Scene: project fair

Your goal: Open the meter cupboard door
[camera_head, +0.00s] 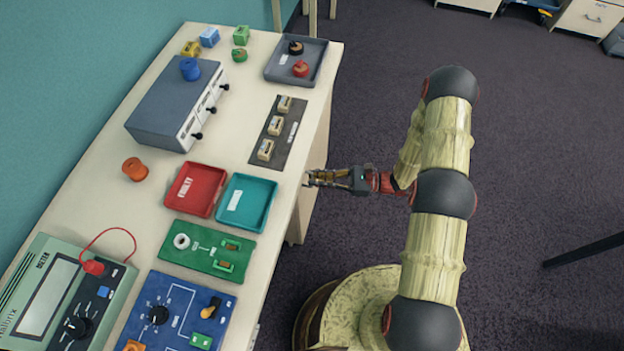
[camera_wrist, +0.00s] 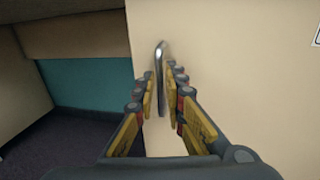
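The cupboard door (camera_wrist: 235,75) is a plain cream panel that fills the middle and right of the wrist view. A thin upright metal handle (camera_wrist: 160,62) stands on it near its left edge. My gripper (camera_wrist: 161,78) is open around the handle, one finger on each side, with narrow gaps visible between handle and fingers. In the head view my gripper (camera_head: 309,178) points left at the bench's right side, just below the top's edge. The door's face and handle are hidden there. The door looks shut.
The bench top (camera_head: 110,195) carries a red tray (camera_head: 182,196), a teal tray (camera_head: 235,219), a grey box (camera_head: 160,105), a green meter (camera_head: 30,297) and circuit boards. Left of the door in the wrist view is an open recess (camera_wrist: 90,90). The dark floor (camera_head: 540,160) to the right is mostly clear.

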